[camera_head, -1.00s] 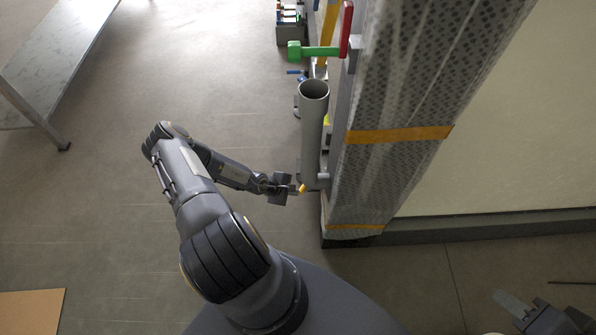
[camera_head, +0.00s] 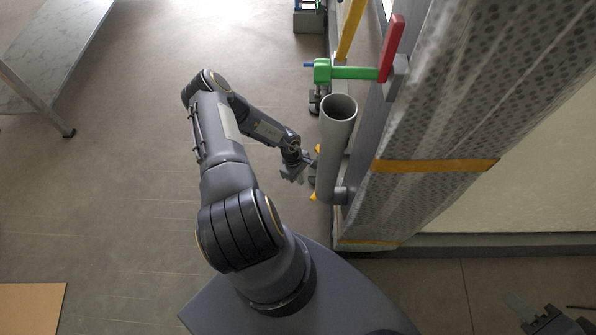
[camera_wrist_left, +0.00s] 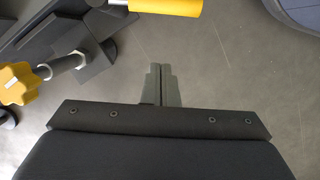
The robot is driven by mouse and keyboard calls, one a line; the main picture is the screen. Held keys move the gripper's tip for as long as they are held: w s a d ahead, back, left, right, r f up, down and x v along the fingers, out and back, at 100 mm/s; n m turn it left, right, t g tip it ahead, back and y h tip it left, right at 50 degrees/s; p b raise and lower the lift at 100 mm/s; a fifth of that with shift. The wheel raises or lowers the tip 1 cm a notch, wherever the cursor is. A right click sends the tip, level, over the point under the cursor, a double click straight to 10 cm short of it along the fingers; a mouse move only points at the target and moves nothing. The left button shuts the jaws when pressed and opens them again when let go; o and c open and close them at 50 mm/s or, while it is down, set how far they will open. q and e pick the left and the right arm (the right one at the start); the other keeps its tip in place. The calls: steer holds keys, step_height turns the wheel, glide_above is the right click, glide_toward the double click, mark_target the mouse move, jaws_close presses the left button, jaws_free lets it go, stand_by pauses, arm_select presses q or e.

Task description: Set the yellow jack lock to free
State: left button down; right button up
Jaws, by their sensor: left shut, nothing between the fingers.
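Low beside the grey tube, a small yellow part (camera_head: 313,197) shows at the tube's foot and another yellow part (camera_head: 317,149) a little farther back. In the left wrist view a yellow lobed knob (camera_wrist_left: 18,84) on a metal shaft is at the left, and a yellow cylinder (camera_wrist_left: 168,5) is cut by the top edge. I cannot tell which is the jack lock or how it is set. My left gripper (camera_head: 312,166) is left of the tube, near both yellow parts. Its fingers (camera_wrist_left: 162,68) are shut and empty, apart from the knob. My right gripper (camera_head: 522,308) is low at the right, its jaws unclear.
The grey upright tube (camera_head: 335,150) stands against the wrapped frame column (camera_head: 430,140). A green bar (camera_head: 350,73) with a red handle (camera_head: 391,48) juts out above it. A metal table (camera_head: 50,50) stands far left. The floor between is clear.

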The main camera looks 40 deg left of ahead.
arm_select(q)
steer(key=shift+w+d+f, duration=0.15)
steer(key=shift+d+f, duration=0.05)
steer(key=shift+d, duration=0.9)
steer(key=shift+w+d+f, duration=0.1)
steer(key=shift+d+f, duration=0.1)
steer(key=shift+d, duration=0.85)
steer(key=shift+d+r+b, duration=0.1)
steer(key=shift+d+b, duration=0.45)
steer(key=shift+d, duration=0.35)
steer(key=shift+r, duration=0.1)
